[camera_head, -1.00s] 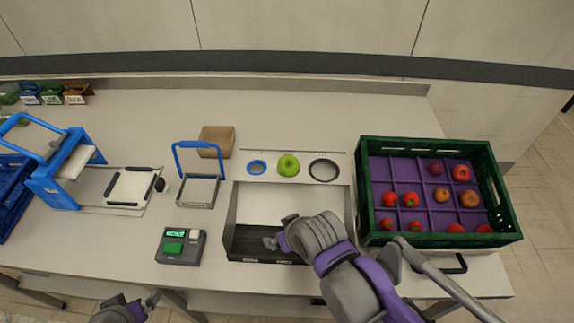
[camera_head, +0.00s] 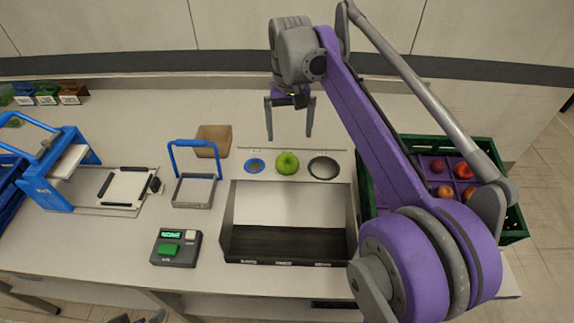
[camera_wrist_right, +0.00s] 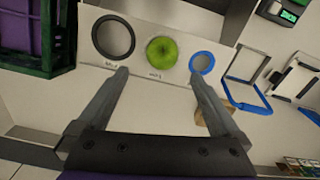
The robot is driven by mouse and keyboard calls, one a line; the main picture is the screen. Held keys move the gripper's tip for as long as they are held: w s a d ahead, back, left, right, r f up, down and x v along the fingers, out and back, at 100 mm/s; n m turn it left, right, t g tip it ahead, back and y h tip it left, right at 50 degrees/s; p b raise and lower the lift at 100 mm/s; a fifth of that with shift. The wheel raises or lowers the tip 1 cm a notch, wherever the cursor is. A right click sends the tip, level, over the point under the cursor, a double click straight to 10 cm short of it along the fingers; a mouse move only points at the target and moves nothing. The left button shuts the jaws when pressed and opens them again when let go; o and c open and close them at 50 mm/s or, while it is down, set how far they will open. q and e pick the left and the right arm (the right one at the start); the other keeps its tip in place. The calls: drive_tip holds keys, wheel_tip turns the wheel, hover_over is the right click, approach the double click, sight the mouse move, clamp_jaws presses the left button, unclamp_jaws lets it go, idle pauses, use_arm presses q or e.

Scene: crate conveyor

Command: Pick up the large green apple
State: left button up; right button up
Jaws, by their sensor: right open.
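The green apple (camera_head: 287,163) sits on a pale panel between a blue ring and a black ring. It also shows in the right wrist view (camera_wrist_right: 161,50), ahead of and between the fingertips. My right gripper (camera_head: 289,138) is open and empty, its two fingers pointing down above and behind the apple, apart from it. The right wrist view shows the open fingers (camera_wrist_right: 158,75) with nothing between them. Of my left arm only a small part shows at the bottom edge of the head view; its fingers cannot be made out.
A green crate (camera_head: 366,190) with purple compartments and red fruit stands at the right, partly hidden by my right arm. The blue ring (camera_head: 255,166) and black ring (camera_head: 324,168) flank the apple. An open bin (camera_head: 288,243) lies in front. A brown box (camera_head: 213,139) stands to the left.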

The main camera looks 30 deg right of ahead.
sight(287, 156)
wheel_tip(287, 156, down, 5)
drive_tip(key=shift+f, duration=0.15)
drive_tip(key=shift+w+a+f, duration=0.1)
drive_tip(key=shift+w+f, duration=0.05)
drive_tip(key=shift+f, duration=1.2)
drive_tip(key=shift+w+a+f, duration=0.1)
drive_tip(key=shift+w+f, duration=0.05)
drive_tip(key=shift+f, duration=1.15)
drive_tip(key=c, duration=1.5)
drive_tip(key=shift+r, duration=0.15)
